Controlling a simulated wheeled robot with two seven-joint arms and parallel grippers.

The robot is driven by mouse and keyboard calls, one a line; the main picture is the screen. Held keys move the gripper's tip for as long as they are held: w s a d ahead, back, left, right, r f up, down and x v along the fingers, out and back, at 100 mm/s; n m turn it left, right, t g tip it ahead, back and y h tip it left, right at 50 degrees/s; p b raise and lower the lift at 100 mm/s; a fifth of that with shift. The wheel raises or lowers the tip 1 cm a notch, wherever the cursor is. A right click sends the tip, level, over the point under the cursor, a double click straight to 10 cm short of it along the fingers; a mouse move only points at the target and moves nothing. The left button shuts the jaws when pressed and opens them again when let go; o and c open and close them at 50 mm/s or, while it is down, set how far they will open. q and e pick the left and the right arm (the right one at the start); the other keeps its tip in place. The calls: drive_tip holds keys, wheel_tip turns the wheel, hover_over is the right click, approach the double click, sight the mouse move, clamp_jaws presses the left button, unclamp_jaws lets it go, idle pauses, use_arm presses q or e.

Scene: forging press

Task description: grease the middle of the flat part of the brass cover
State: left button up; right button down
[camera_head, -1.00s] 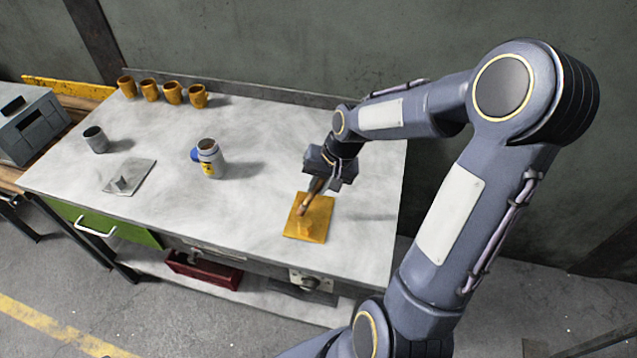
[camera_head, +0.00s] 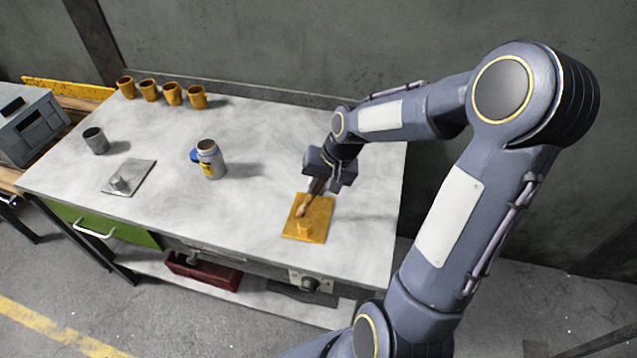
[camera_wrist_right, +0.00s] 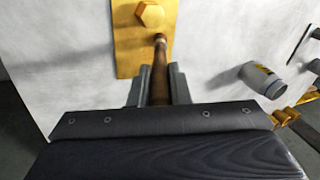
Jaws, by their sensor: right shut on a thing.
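The brass cover (camera_head: 316,222) is a flat yellow plate with a raised hexagonal boss, lying on the workbench near its right front part. The wrist view shows the plate (camera_wrist_right: 127,48) and its boss (camera_wrist_right: 151,14). My right gripper (camera_head: 325,180) is above the plate's far edge, shut on a brush (camera_head: 301,209) with a brown handle. In the wrist view the brush (camera_wrist_right: 159,75) points at the plate beside the boss. The tip appears to be at the flat part; I cannot tell whether it touches. My left gripper is not in view.
A grease can (camera_head: 210,160) with a yellow label stands mid-bench. A grey plate with a boss (camera_head: 131,178), a grey cup (camera_head: 96,141) and several brass cups (camera_head: 172,93) are further left. The bench (camera_head: 235,215) is clear between the can and the cover.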

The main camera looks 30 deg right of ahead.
drive_tip(key=shift+d, duration=0.1)
drive_tip(key=shift+w+d, duration=0.25)
idle(1.1)
drive_tip(key=shift+r, duration=0.1)
drive_tip(key=shift+r+p, duration=1.25)
drive_tip(key=shift+r, duration=0.2)
drive_tip(key=shift+f, duration=0.1)
